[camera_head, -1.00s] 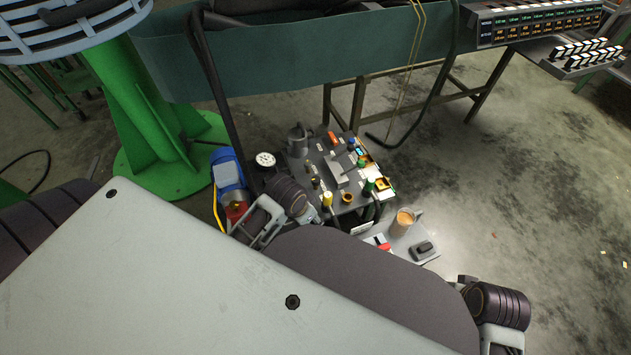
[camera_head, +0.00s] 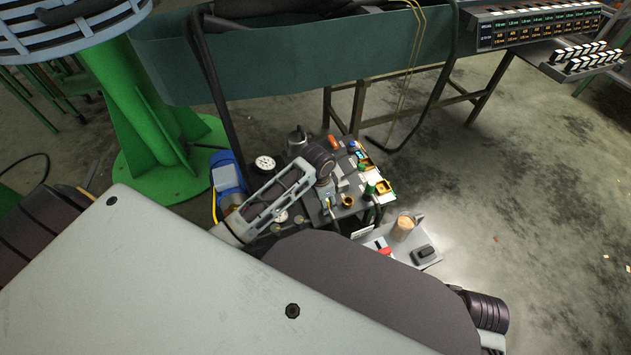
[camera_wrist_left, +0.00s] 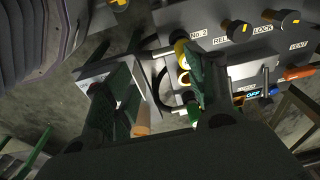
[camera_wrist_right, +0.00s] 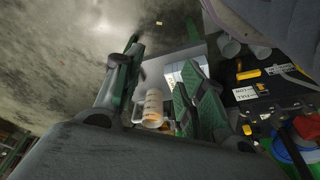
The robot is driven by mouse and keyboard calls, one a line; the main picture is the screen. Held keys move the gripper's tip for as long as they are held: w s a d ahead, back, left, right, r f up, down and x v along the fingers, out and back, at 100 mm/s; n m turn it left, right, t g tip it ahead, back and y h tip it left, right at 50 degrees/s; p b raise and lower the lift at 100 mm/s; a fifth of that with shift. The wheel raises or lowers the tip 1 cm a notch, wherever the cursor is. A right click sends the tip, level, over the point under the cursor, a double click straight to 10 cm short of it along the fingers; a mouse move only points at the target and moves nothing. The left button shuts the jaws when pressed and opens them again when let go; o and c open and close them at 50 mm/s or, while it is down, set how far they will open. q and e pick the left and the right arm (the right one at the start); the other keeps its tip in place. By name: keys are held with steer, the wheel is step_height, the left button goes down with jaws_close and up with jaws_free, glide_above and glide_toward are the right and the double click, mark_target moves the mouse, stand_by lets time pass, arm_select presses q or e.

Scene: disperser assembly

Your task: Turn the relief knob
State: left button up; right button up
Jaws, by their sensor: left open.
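In the left wrist view a grey panel (camera_wrist_left: 268,52) carries labels reading "No.2", "REL", "LOCK" and "VENT". A dark knob with a yellow mark (camera_wrist_left: 236,31) sits by the "REL" label, which is partly covered. A similar knob (camera_wrist_left: 288,19) sits near "LOCK". My left gripper (camera_wrist_left: 158,85) is open, its green-padded fingers apart at the panel's edge. One finger overlaps the panel near a yellow-ringed part (camera_wrist_left: 182,55); I cannot tell whether they touch. In the head view my left wrist covers part of the panel (camera_head: 345,150). My right gripper (camera_wrist_right: 165,58) is open, with nothing seen gripped.
A glass mug with tan liquid (camera_head: 404,226) stands on a small grey tray (camera_head: 430,262) beside the panel. A blue motor (camera_head: 226,172) and a round gauge (camera_head: 264,162) stand left of the panel. Open floor (camera_head: 530,190) lies to the right.

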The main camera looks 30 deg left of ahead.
arm_select(q)
steer(key=w+a+r+m+g, duration=0.1)
steer(key=w+a+r+m, duration=0.1)
steer(key=w+a, duration=0.7)
steer(key=w, duration=0.3)
steer(key=shift+w+a+r+y, duration=0.15)
steer(key=shift+w+a+y, duration=0.25)
arm_select(e)
step_height(320, 180, down, 6)
steer(key=s+a, duration=0.1)
steer(key=a, duration=0.1)
steer(key=shift+s+f+g, duration=0.2)
steer(key=shift+g, duration=0.1)
arm_select(q)
step_height(320, 180, down, 12)
steer(key=b, duration=0.4)
steer(key=shift+r, duration=0.15)
steer(key=shift+f+b, duration=0.55)
steer(key=shift+f, duration=0.5)
arm_select(e)
step_height(320, 180, up, 7)
steer(key=a+t+y, duration=0.1)
steer(key=shift+f, duration=0.15)
steer(key=shift+f, duration=0.1)
